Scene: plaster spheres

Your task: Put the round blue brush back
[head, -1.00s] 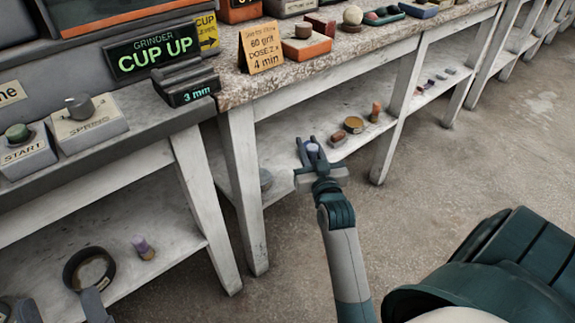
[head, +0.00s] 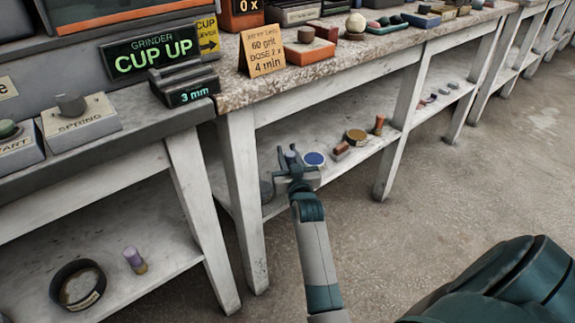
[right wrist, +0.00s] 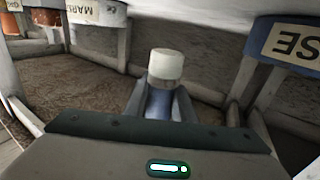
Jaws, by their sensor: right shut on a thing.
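My right gripper (head: 291,156) is over the lower shelf of the pale bench in the head view. It is shut on a small upright piece, which I take for the round blue brush. In the right wrist view the brush (right wrist: 160,104) shows a blue body between the fingers and a pale, blunt cylindrical end. In the head view the fingers largely hide it. A round pot with a blue top (head: 314,159) stands on the shelf just right of the gripper. My left gripper is not in view.
The lower shelf (head: 270,137) also holds a grey round pot (head: 266,191) left of the gripper, a gold-topped pot (head: 356,136) and small brown pieces to the right. A bench leg (head: 243,200) stands left. Another shelf has a dark ring-shaped pot (head: 78,284) and a lilac-topped piece (head: 134,259).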

